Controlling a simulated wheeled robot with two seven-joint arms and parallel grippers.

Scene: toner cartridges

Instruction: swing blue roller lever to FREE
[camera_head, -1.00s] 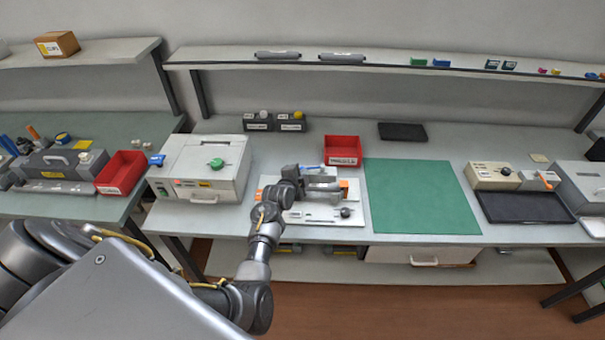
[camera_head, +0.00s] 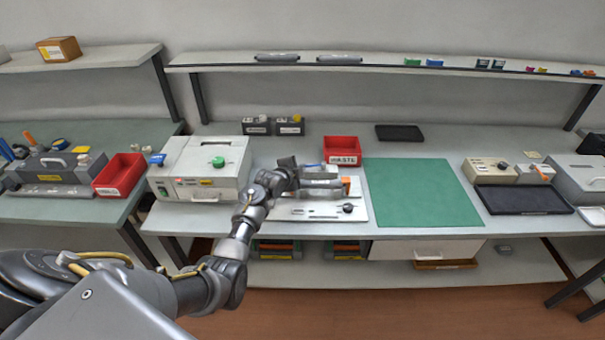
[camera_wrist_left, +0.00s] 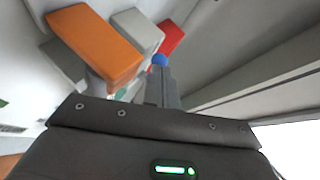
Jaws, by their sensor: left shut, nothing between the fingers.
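The white fixture plate (camera_head: 290,211) lies on the bench, with an orange block (camera_head: 346,187) and a black knob (camera_head: 348,208) on it. My left gripper (camera_head: 318,178) is over the back part of this fixture and hides much of it. In the left wrist view its fingers (camera_wrist_left: 166,88) are shut and hold nothing. The round blue end of the roller lever (camera_wrist_left: 160,60) shows just past the fingertips; whether they touch it I cannot tell. The orange block (camera_wrist_left: 95,42) and a grey block (camera_wrist_left: 138,30) stand beside it. Lever markings cannot be read. My right gripper is not in view.
A red bin (camera_head: 342,158) stands just behind the fixture. A light grey machine with a green knob (camera_head: 200,180) is to its left. A green mat (camera_head: 420,192) lies clear to its right. A shelf (camera_head: 390,68) runs above the bench.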

